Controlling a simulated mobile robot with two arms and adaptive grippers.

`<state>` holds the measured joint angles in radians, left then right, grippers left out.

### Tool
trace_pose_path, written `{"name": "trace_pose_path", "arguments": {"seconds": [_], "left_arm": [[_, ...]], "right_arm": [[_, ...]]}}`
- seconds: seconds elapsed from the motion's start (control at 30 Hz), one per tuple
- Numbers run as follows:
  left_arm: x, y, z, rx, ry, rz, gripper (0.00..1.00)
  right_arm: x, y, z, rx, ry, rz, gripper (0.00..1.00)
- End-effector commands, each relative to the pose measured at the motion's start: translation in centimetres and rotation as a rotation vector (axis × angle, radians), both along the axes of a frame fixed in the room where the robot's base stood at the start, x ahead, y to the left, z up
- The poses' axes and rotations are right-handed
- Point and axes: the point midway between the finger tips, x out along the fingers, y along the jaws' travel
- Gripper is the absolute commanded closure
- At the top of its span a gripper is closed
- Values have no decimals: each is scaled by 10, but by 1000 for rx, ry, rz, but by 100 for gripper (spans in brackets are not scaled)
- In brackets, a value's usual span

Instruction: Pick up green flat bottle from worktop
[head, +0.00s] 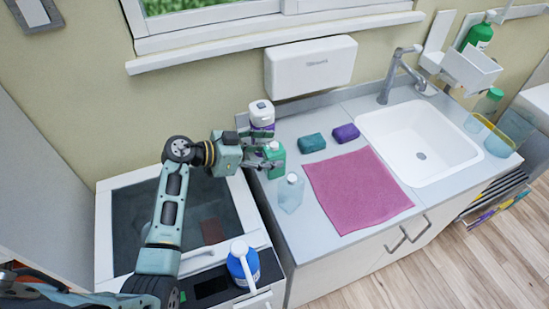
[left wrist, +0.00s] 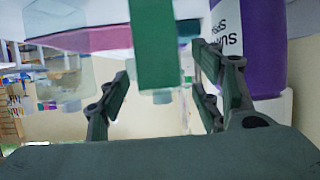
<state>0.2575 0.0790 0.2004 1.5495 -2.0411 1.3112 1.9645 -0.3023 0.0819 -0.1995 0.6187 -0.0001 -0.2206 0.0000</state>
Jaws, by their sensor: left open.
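The green flat bottle (head: 275,160) stands upright on the worktop (head: 290,235) near its left end. My left gripper (head: 262,155) is open right beside the bottle, reaching in from the left. In the left wrist view, the green bottle (left wrist: 167,45) shows between the two open fingers of the left gripper (left wrist: 160,75), with visible gaps on both sides. I cannot tell how far the bottle reaches between the fingers. My right gripper is not in view.
A white and purple bottle (head: 262,116) stands close behind the green one, and a clear pale-blue bottle (head: 290,194) in front. Teal (head: 312,143) and purple (head: 346,133) blocks, a pink towel (head: 357,190) and a sink (head: 418,145) lie right. A blue jug (head: 242,264) stands lower left.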

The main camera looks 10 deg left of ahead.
Motion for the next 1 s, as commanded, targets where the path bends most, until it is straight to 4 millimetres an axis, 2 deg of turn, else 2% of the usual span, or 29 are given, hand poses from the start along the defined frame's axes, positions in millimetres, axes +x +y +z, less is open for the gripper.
{"name": "trace_pose_path", "arguments": {"seconds": [0.3, 0.9, 1.0], "left_arm": [[3, -5, -3, 1, 0, 0, 42], [3, -4, -3, 1, 1, 0, 94], [3, -4, -2, 0, -2, 1, 97]], "right_arm": [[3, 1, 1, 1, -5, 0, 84], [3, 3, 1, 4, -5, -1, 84], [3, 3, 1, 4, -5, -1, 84]]}}
